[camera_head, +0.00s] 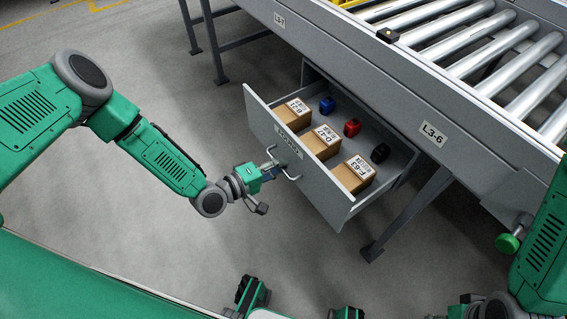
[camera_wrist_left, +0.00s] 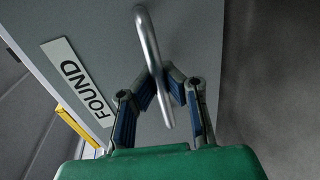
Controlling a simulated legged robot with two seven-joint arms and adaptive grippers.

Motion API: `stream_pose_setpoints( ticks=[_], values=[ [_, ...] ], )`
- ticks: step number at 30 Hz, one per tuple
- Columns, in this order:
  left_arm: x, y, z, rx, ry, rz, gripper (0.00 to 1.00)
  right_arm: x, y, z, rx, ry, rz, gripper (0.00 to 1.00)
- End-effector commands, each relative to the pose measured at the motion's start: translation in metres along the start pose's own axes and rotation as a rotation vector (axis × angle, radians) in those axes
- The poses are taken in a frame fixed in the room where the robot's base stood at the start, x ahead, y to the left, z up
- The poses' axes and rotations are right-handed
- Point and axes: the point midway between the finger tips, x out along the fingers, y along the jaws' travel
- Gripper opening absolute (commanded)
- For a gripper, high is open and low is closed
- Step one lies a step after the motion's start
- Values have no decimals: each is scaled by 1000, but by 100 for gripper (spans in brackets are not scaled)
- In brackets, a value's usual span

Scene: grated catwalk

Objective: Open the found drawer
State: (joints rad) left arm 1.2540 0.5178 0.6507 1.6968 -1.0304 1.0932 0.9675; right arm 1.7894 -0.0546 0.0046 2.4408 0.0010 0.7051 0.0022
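The grey drawer (camera_head: 262,118) under the roller conveyor stands pulled out, with its inside showing. Its front carries a FOUND label (camera_head: 289,142), which also shows in the wrist view (camera_wrist_left: 77,82). A metal bow handle (camera_head: 292,177) sits on the drawer front; in the wrist view the handle (camera_wrist_left: 150,45) runs between my fingers. My left gripper (camera_head: 272,168) is at the handle, its fingertips (camera_wrist_left: 161,88) closed in on the bar from both sides.
In the drawer are three labelled cardboard boxes (camera_head: 352,174) and blue (camera_head: 327,105), red (camera_head: 352,128) and black (camera_head: 380,153) small items. The conveyor frame (camera_head: 385,75) and its leg (camera_head: 408,213) stand close behind and right. The floor (camera_head: 170,235) in front is clear.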

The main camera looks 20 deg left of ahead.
Motion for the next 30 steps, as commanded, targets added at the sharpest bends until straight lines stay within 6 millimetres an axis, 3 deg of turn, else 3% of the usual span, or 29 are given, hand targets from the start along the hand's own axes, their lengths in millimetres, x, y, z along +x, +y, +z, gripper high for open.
stream_pose_setpoints(
  ticks=[6,10,20,23,30],
  values=[
    [-52,-14,2,-3,-4,-13,0,-5,0,0,0,0,0,40],
    [-69,-17,2,-4,-6,-12,0,-6,0,0,0,0,0,40],
    [-73,-20,2,-3,-6,-15,0,-6,0,0,0,0,0,40],
    [-72,-19,2,-3,-5,-14,29,-6,0,0,0,0,0,40],
    [-72,-17,2,-2,-4,-9,31,-6,0,0,0,0,0,40]
  ],
)
